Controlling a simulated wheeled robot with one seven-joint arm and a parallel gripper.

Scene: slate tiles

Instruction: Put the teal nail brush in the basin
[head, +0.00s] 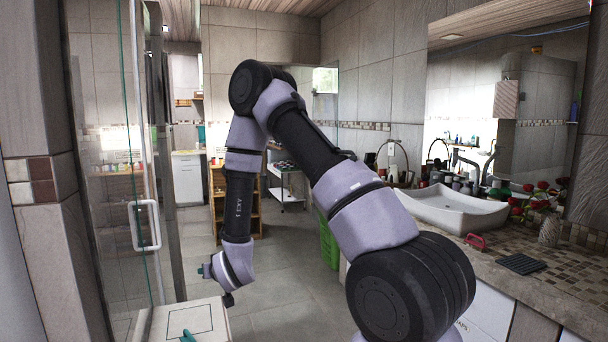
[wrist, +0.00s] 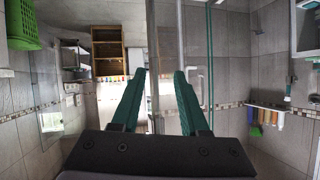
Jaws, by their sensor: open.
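A small teal thing (head: 187,336), which looks like the nail brush, lies on a white top (head: 215,318) at the bottom edge of the head view. It is partly cut off, so its full shape is hidden. The white basin (head: 450,211) stands on the tiled counter at the right, and it looks empty from here. My gripper (head: 205,270) is left of centre in the head view, beyond and above the white top, apart from the teal thing. In the wrist view my gripper (wrist: 160,75) has its two teal fingers apart with nothing between them.
A red brush-like thing (head: 475,241) and a dark ribbed mat (head: 521,264) lie on the counter (head: 560,291) before the basin. Red flowers stand right of it, bottles behind. A glass door with a white handle (head: 146,225) is at the left. A green crate (head: 328,243) stands beyond my arm.

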